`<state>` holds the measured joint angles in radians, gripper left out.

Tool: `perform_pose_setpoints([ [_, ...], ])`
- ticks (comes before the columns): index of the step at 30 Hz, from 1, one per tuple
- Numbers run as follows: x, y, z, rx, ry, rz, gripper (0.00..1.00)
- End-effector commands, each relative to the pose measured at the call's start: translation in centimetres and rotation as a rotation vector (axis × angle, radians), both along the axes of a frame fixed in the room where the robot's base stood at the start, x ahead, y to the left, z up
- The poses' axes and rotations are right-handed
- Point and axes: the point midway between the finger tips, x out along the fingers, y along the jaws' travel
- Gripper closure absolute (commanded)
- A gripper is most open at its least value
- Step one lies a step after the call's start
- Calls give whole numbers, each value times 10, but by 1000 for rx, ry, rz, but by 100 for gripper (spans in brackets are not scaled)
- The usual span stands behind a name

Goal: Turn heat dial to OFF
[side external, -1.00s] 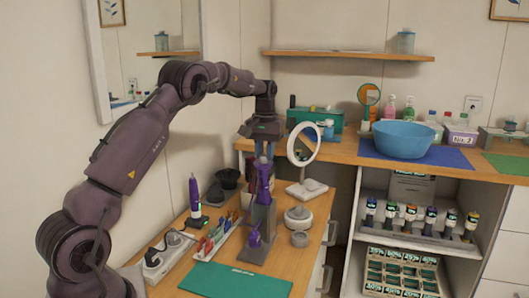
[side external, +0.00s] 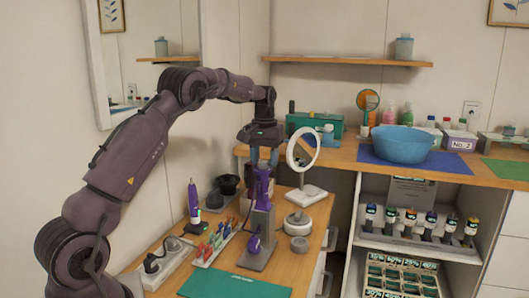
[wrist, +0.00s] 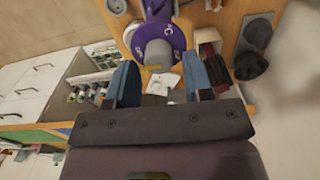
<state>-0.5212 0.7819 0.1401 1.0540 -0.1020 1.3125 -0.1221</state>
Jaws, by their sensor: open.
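A purple hair dryer (side external: 262,188) sits upright in a grey stand on the wooden cart top in the side view. In the wrist view the dryer's purple body (wrist: 158,38) is just ahead, with a round end and a small yellow mark (wrist: 153,68). The yellow mark seems to be on the dial, but its lettering is too small to read. My gripper (side external: 264,160) is over the dryer, pointing down. In the wrist view my gripper (wrist: 161,82) has its blue fingers spread, one on each side of the dryer's round end, with gaps showing. I cannot tell whether they touch it.
A round mirror (side external: 303,148) stands close on the right. A purple tool (side external: 194,202), a power strip (side external: 167,260) and a rack of coloured items (side external: 213,243) are on the left. A green mat (side external: 235,286) lies clear in front. A blue basin (side external: 402,144) is on the counter.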

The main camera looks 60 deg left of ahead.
Motion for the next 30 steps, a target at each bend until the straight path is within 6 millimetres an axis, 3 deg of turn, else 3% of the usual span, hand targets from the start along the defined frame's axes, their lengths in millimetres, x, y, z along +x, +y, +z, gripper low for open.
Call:
perform_pose_setpoints([
  [5,1,1,18,3,-4,0,53],
  [17,0,1,104,3,-4,1,53],
  [24,0,1,124,1,-1,0,53],
  [30,0,0,129,1,-1,0,53],
])
